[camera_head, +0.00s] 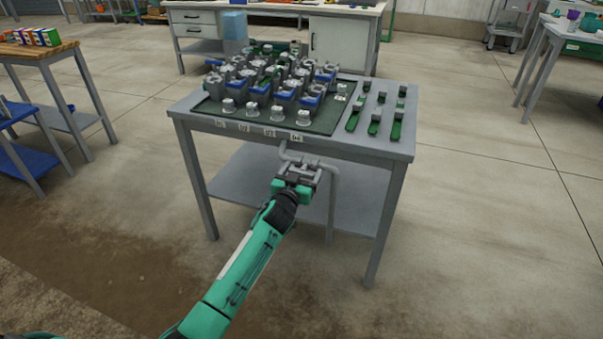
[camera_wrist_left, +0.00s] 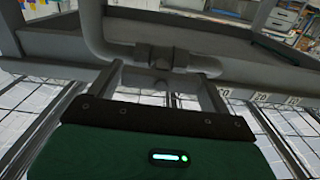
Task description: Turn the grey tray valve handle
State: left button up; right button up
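A grey pipe (camera_head: 335,190) runs under the front edge of the grey table and bends down on the right. In the left wrist view the pipe (camera_wrist_left: 97,35) carries a grey valve (camera_wrist_left: 155,57), with a small rounded grey part (camera_wrist_left: 161,88) facing me. I cannot clearly tell the handle's shape or angle. My left gripper (camera_head: 302,168) is just in front of the valve, below the table edge. In the wrist view its two fingers (camera_wrist_left: 164,75) stand wide apart on either side of the valve, with clear space between them. Contact cannot be told. My right gripper is not in view.
The grey table (camera_head: 385,148) holds a dark green tray (camera_head: 322,122) crowded with grey and blue fittings. Several green-handled parts (camera_head: 374,124) lie at its right. A lower shelf (camera_head: 250,185) sits behind my gripper. Floor to the right is clear.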

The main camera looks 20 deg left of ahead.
pick_arm(q)
jog(key=c, duration=0.6)
